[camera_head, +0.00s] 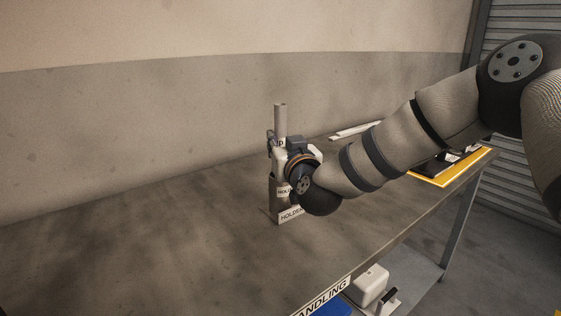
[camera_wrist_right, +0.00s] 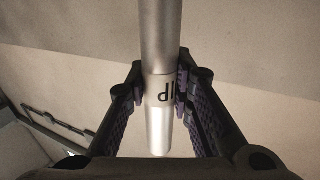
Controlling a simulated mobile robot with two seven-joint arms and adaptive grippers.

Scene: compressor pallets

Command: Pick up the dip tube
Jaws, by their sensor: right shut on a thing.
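The dip tube (camera_head: 280,119) is a slim grey metal cylinder standing upright above a holder (camera_head: 290,215) on the table. The holder carries a white label. My right gripper (camera_head: 275,142) is at the tube, partly hidden behind my own wrist. In the right wrist view the tube (camera_wrist_right: 160,40) runs between the two fingers, with dark lettering on a pale band. My right gripper (camera_wrist_right: 160,90) is shut on it there. Whether the tube's lower end is still inside the holder cannot be told. My left gripper is not in view.
The grey table (camera_head: 130,250) is largely clear to the left and front. A yellow-edged mat (camera_head: 452,172) with dark items lies at the far right end, near a pale flat strip (camera_head: 357,130). The wall stands close behind. A white box (camera_head: 369,285) sits on the lower shelf.

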